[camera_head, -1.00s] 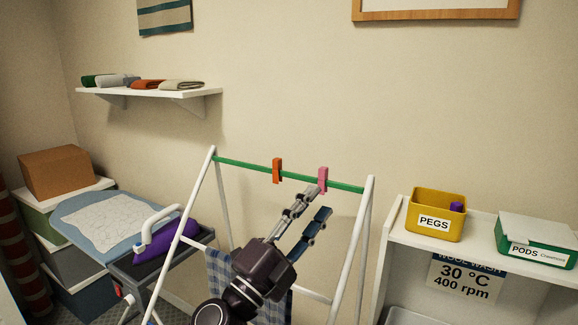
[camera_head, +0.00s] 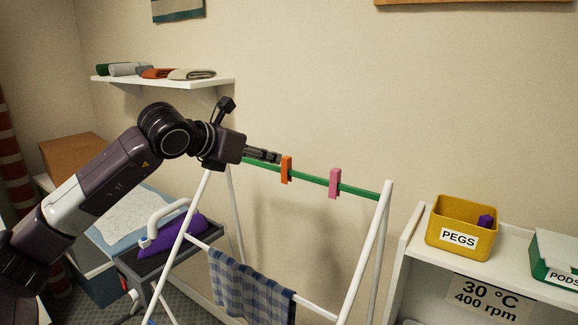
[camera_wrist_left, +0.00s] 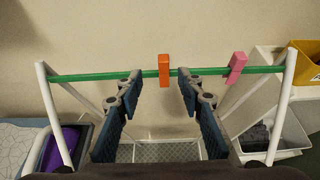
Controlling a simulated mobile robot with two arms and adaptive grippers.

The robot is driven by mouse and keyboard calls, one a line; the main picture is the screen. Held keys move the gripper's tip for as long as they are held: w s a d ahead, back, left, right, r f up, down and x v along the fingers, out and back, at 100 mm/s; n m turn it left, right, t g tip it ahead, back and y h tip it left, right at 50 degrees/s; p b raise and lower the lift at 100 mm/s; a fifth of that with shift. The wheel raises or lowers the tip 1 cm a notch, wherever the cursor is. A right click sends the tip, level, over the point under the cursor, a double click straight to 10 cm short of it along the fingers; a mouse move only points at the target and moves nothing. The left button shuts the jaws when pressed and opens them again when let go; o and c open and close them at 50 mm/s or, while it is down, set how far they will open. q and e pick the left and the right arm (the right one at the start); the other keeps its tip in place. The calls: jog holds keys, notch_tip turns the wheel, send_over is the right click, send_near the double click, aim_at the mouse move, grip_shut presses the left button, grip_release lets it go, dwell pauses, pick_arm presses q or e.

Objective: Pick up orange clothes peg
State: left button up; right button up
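The orange clothes peg (camera_head: 286,169) is clipped upright on the green rail (camera_head: 312,178) of the white drying rack. My left gripper (camera_head: 275,157) reaches in from the left at about rail height, its fingertips close to the peg's left side in the head view. In the left wrist view the gripper (camera_wrist_left: 159,82) is open, and the orange peg (camera_wrist_left: 164,72) shows between its fingertips, apparently beyond them. Nothing is held. My right gripper is not in view.
A pink peg (camera_head: 335,183) sits on the same rail to the right. A checked cloth (camera_head: 248,287) hangs on a lower bar. The yellow PEGS box (camera_head: 432,236) with a purple item stands on the right shelf. A purple iron (camera_head: 182,232) is at the left.

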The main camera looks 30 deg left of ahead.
aim_at(284, 160)
pick_arm(q)
jog(key=p+x, duration=0.1)
jog(key=x, duration=0.1)
jog(key=p+x, duration=0.1)
jog(key=x, duration=0.1)
jog(key=p+x, duration=0.1)
jog(key=x, duration=0.1)
jog(key=shift+w+d+r+p, duration=0.1)
jog(key=shift+d+r+p, duration=0.15)
jog(key=shift+p, duration=0.05)
jog(key=shift+w+d+f, duration=0.1)
jog(key=shift+w+f, duration=0.35)
jog(key=shift+w, duration=0.1)
jog(key=shift+s, duration=0.1)
jog(key=c, duration=0.8)
